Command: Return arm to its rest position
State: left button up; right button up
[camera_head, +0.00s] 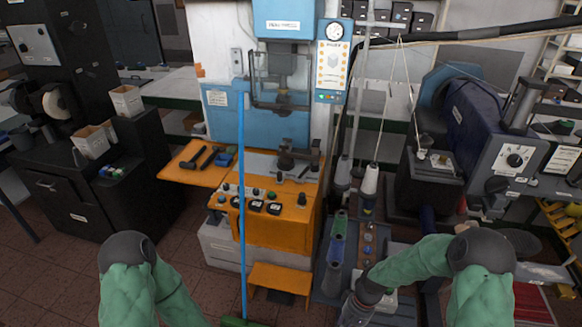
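My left arm shows as a green sleeve with a dark round joint at the lower left; its gripper is outside the picture. My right arm comes in at the lower right in a green sleeve. It bends at a dark round joint, and its forearm points left and down. The dark wrist end of my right arm, by my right gripper (354,310), is at the bottom edge, just in front of the low grey rack (333,284). The fingers cannot be made out, and I see nothing clearly held.
A blue and orange press (262,220) stands in the middle, with a thin blue pole (242,180) before it. An orange side shelf (190,175) holds tools. A black cabinet (80,215) is at left, a dark blue machine (480,120) at right. Tiled floor (55,270) is free at lower left.

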jog(key=s+a+f+t+b, duration=0.1)
jog(key=s+a+f+b, duration=0.2)
jog(key=s+f, duration=0.3)
jog(key=s+a+f+t+b, duration=0.1)
jog(key=s+a+f+b, duration=0.2)
jog(key=s+f, duration=0.3)
notch_tip(320, 180, down, 3)
jog(key=shift+s+a+f+m+t+y+b, duration=0.2)
jog(key=shift+s+a+m+t+y+b, duration=0.15)
jog(key=shift+b, duration=0.3)
jog(key=shift+d, duration=0.1)
